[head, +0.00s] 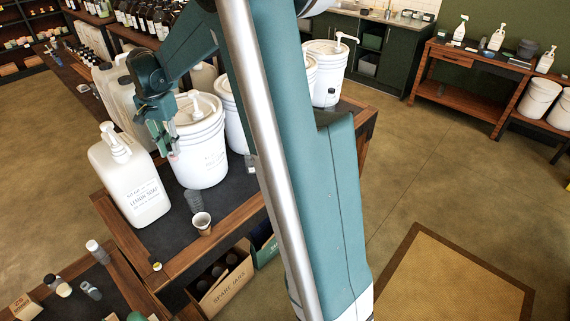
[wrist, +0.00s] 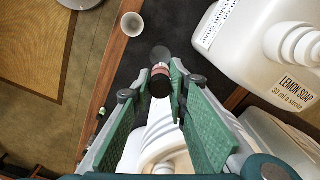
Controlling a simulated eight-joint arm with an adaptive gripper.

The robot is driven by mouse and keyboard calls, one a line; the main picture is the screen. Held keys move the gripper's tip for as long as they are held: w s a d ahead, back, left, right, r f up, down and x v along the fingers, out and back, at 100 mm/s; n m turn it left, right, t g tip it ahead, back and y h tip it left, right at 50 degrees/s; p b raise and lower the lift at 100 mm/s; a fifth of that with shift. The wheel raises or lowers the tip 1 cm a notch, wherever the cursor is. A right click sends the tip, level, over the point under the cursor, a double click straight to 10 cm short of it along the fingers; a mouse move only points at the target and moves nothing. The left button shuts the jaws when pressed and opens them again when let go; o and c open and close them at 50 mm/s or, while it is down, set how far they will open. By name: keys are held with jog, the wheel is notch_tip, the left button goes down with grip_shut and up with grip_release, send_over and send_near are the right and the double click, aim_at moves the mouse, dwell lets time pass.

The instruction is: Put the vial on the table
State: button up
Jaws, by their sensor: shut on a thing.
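My gripper (head: 166,146) is shut on a small vial (wrist: 160,80). In the wrist view the vial shows a dark cap and a pinkish band between the fingertips (wrist: 158,88). In the head view only a pinkish bit of the vial (head: 173,157) shows below the fingers. The gripper holds it above the dark-topped wooden table (head: 232,203), in front of a white pump bucket (head: 203,160) and beside the white lemon soap jug (head: 135,190).
A grey, see-through jar (head: 193,202) and a paper cup (head: 201,223) stand near the table's front edge. More pump buckets (head: 325,68) stand behind. A lower-left table holds several small bottles (head: 91,291). A spare jars box (head: 222,285) sits below.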

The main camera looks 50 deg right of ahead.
jog(key=s+d+f+m+b, duration=0.1)
jog(key=s+d+f+m, duration=0.2)
jog(key=f, duration=0.4)
jog(key=s+d+f+m+b, duration=0.1)
jog(key=s+d+f+m, duration=0.2)
jog(key=f+m, duration=0.3)
jog(key=s+d+f+m+b, duration=0.1)
jog(key=s+d+f+m, duration=0.2)
jog(key=f, duration=0.5)
jog(key=shift+s+m, duration=0.8)
jog(key=shift+m, duration=0.3)
jog(key=shift+f, duration=0.1)
notch_tip(320, 180, down, 6)
jog(key=b, duration=0.1)
jog(key=shift+f, duration=0.1)
jog(key=shift+f+b, duration=0.3)
jog(key=shift+f, duration=1.5)
jog(key=shift+f, duration=0.15)
